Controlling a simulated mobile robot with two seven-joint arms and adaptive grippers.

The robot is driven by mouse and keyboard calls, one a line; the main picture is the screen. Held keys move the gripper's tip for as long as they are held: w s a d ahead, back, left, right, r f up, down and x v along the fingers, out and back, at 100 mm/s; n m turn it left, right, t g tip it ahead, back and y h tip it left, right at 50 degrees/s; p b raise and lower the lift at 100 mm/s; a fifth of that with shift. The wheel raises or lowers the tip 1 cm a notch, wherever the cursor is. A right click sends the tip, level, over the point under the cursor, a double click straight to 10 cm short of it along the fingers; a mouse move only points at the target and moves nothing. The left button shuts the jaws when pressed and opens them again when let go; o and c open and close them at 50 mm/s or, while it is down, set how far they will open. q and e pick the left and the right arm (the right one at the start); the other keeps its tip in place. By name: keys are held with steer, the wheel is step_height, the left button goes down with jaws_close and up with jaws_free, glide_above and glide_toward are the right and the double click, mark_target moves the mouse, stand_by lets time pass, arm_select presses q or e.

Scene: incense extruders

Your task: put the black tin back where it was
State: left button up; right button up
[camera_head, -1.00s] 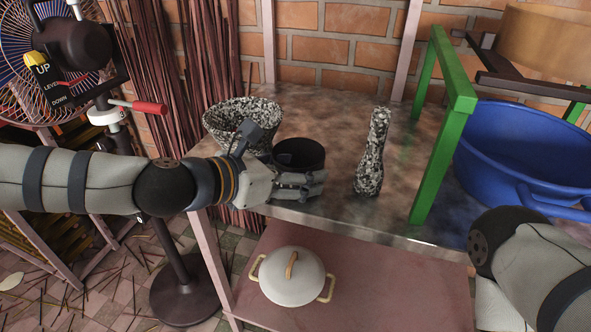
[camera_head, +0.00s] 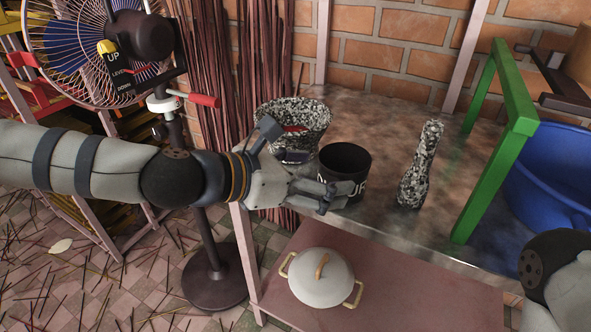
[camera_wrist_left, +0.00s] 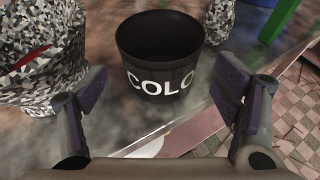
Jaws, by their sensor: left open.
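The black tin (camera_head: 345,162) stands upright on the worn metal tabletop (camera_head: 385,110), near its front edge. It is open-topped, and the left wrist view shows it (camera_wrist_left: 160,55) with white lettering that reads "COLO". My left gripper (camera_head: 318,178) is open at the front left of the tin. In the left wrist view its two fingers are spread wide, the tin stands beyond and between them, and neither finger seems to touch it. My right arm shows only in part at the lower right; its gripper is out of view.
A speckled black-and-white pot (camera_head: 290,118) stands close left of the tin, and a speckled vase (camera_head: 418,165) to its right. Further right are a green frame (camera_head: 488,140) and a blue tub (camera_head: 550,175). A white lidded pot (camera_head: 320,278) sits on the lower shelf.

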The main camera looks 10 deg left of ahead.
arm_select(q)
steer(key=r+p+v, duration=0.1)
steer(key=v, duration=0.5)
steer(key=s+d+f+m+g+y, duration=0.15)
steer(key=s+f+m+g, duration=0.35)
steer(key=s+f, duration=0.65)
steer(key=s+f+m+g+y, duration=0.25)
steer(key=s+f+m, duration=0.35)
steer(key=s+f, duration=0.55)
steer(key=s+a+f+m+g+y, duration=0.2)
steer(key=s+a+f+m, duration=0.2)
steer(key=s, duration=0.3)
steer(key=s+a+f+m+g+y, duration=0.1)
steer(key=s+a+f+m+g, duration=0.3)
steer(key=s, duration=0.3)
steer(key=s+a+m+y, duration=0.3)
steer(key=s+a+m, duration=0.3)
steer(key=a+m, duration=0.15)
steer(key=shift+n+t, duration=0.25)
steer(key=shift+t, duration=0.7)
steer(key=shift+w+r+p, duration=1.8)
steer(key=shift+w+r, duration=0.05)
arm_select(e)
steer(key=w+r+t, duration=0.2)
steer(key=w+r, duration=0.3)
steer(key=shift+w+r, duration=0.2)
steer(key=shift+r, duration=0.15)
